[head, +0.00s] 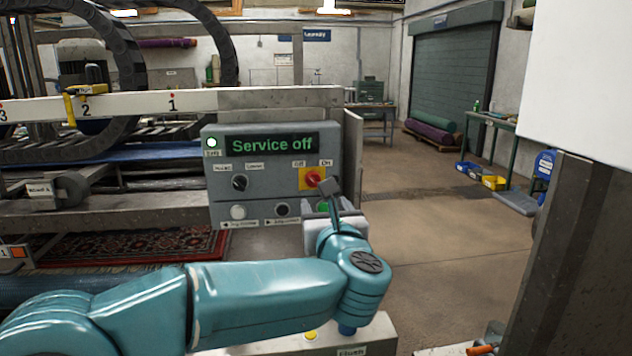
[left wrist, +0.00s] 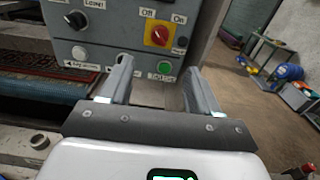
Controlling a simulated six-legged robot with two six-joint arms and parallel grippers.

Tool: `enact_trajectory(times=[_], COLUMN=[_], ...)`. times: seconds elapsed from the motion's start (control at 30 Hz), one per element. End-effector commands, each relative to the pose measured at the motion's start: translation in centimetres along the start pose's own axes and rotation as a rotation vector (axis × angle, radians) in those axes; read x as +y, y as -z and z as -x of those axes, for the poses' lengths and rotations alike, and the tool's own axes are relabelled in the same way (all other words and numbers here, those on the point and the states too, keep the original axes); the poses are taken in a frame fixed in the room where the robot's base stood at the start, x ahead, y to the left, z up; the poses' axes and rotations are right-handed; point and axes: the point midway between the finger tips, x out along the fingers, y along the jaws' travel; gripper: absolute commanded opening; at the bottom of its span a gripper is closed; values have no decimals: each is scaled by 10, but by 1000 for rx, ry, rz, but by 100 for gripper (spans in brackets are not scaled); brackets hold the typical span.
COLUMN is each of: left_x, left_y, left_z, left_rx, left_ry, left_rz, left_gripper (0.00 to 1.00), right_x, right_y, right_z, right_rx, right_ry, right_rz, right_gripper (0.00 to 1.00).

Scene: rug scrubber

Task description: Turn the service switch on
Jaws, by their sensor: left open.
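The service switch is a red knob on a yellow plate (head: 314,178), with "Off" and "On" labels above it. It sits at the upper right of a grey control panel (head: 221,187), and it also shows in the left wrist view (left wrist: 159,35). The panel's display (head: 272,144) reads "Service off" in green. My left gripper (head: 328,191) is open and empty in front of the panel's right side. In the left wrist view its two fingers (left wrist: 157,70) point at the panel, just below the switch, with a green button between them. In the head view the gripper partly hides the panel's lower right.
Beside the switch are a black selector knob (head: 240,183), a white button (head: 238,212) and a black button (head: 282,209). A patterned rug (head: 130,245) lies under the machine at left. The floor (head: 440,230) to the right is open.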

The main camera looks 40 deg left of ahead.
Motion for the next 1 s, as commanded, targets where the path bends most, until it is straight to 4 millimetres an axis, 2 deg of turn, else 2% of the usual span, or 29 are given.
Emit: enact_trajectory(times=[0.3,0.5,0.7,0.97,1.0], left_x=[-1,-4,-4,-3,-3], left_y=[-3,-2,0,0,0], left_z=[-77,-113,-130,-132,-132], left_rx=[1,1,0,-1,-1], left_ry=[-4,0,1,1,1], left_rz=[-6,-6,-6,-5,-5], left_gripper=[62,62,62,62,52], right_x=[-9,-12,-14,-13,-13], right_y=[0,-1,-1,-1,-1], right_z=[24,34,37,37,37], right_rx=[0,0,0,0,0], right_ry=[0,0,0,0,0], right_rz=[1,0,1,0,0], right_gripper=[0,0,0,0,0])
